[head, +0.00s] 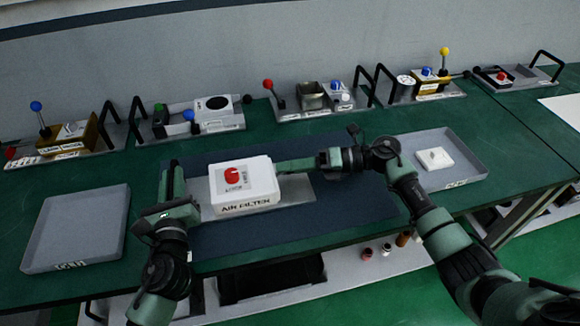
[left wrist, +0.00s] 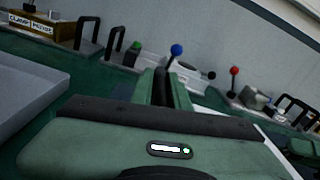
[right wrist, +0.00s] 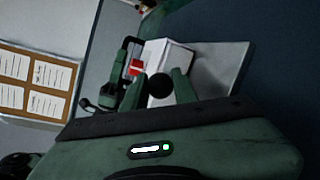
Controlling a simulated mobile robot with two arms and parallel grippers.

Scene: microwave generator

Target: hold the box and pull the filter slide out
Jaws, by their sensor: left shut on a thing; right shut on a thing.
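The white box (head: 246,192) labelled AIR FILTER, with a red mark on top, sits on a grey base plate (head: 298,192) in the middle of the bench. It also shows in the right wrist view (right wrist: 172,55). My left gripper (head: 172,182) is at the plate's left end, shut on a dark upright handle (left wrist: 163,90) beside the box. My right gripper (head: 290,164) reaches in from the right side of the box. Its fingers are shut on a round black knob (right wrist: 160,85) near the box. The filter slide itself is hidden behind the fingers and knob.
An empty grey tray (head: 75,235) lies at the left. Another grey tray (head: 465,165) at the right holds a white block (head: 434,158). Several fixtures with coloured knobs and black handles line the back. A dark blue mat (head: 340,210) lies under the box.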

